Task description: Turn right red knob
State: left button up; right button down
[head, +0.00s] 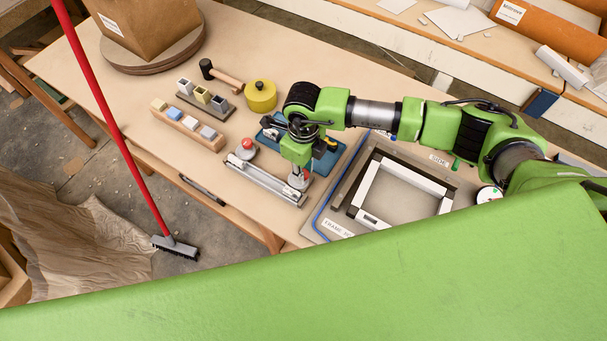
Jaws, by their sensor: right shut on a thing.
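A metal fly press bar (268,180) lies on the wooden table. It has a red knob (247,145) on a grey base at its left end, standing free. My right gripper (298,177) points down at the bar's right end, where the right red knob sits. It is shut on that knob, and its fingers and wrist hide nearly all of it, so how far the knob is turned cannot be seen. My left gripper is not in view.
A blue tray (326,163) lies right behind the gripper. A white frame (370,195) in a jig is to the right. A red-handled broom (110,120) leans across the table's left side.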

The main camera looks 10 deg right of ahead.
jog(key=n+b, duration=0.2)
jog(key=b, duration=0.1)
jog(key=n+b, duration=0.5)
jog(key=b, duration=0.1)
jog(key=shift+f+n, duration=0.25)
jog(key=shift+n, duration=0.05)
jog(key=shift+r+n+b, duration=0.2)
jog(key=shift+n+b, duration=0.6)
jog(key=shift+b, duration=0.35)
jog(key=c, duration=1.8)
grip_release()
jog(key=shift+r, duration=0.2)
notch_tip(320, 180, up, 12)
jog(key=shift+f, duration=0.1)
jog(key=shift+f, duration=0.1)
